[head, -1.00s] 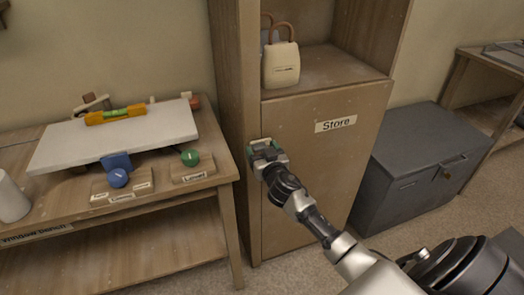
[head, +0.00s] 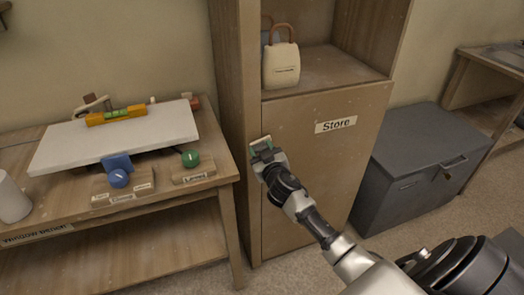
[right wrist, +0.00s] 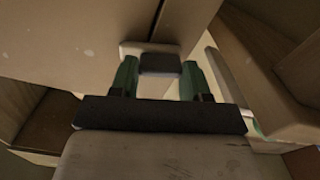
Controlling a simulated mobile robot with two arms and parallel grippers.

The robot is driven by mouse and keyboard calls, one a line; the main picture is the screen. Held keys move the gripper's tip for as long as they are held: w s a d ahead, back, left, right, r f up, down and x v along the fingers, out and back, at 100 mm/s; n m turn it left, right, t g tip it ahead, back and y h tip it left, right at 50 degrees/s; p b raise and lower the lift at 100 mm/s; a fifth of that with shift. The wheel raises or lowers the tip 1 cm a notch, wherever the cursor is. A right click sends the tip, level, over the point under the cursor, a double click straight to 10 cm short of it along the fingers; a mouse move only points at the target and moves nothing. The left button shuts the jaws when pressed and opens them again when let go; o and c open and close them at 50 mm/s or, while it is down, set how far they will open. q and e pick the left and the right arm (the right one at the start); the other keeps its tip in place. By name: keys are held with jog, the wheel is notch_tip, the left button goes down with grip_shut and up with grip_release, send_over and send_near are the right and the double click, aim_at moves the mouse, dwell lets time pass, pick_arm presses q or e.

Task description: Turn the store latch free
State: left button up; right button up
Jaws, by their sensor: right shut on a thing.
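The store latch (head: 260,141) is a small pale piece at the upper left edge of the Store door (head: 330,180). My right gripper (head: 264,153) is at the latch, in front of the door, and covers most of it. In the right wrist view, my green fingers (right wrist: 160,75) are on either side of the latch's dark grip, shut on it. The pale latch bar (right wrist: 130,48) shows behind them, near the gap at the door's edge. The door looks closed. My left gripper is not in view.
A cream padlock-shaped object (head: 281,66) stands on the open shelf above the door. A grey chest (head: 420,150) stands to the right. A wooden workbench (head: 215,172) with a white board (head: 120,138) and knobs is at the left.

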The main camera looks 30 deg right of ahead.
jog(key=n, duration=0.3)
jog(key=shift+a+r+n, duration=0.15)
jog(key=shift+r+n, duration=0.05)
jog(key=shift+n, duration=0.2)
jog(key=n+p, duration=0.1)
jog(key=n, duration=0.2)
jog(key=shift+a+n, duration=0.15)
jog(key=shift+n, duration=0.15)
jog(key=n, duration=0.4)
jog(key=shift+w+a+r, duration=0.1)
jog(key=shift+a, duration=0.15)
jog(key=shift+a+n+p, duration=0.15)
jog(key=shift+n+p, duration=0.2)
jog(key=shift+n, duration=1.45)
jog(key=o, duration=0.9)
jog(key=v, duration=1)
jog(key=shift+s, duration=0.4)
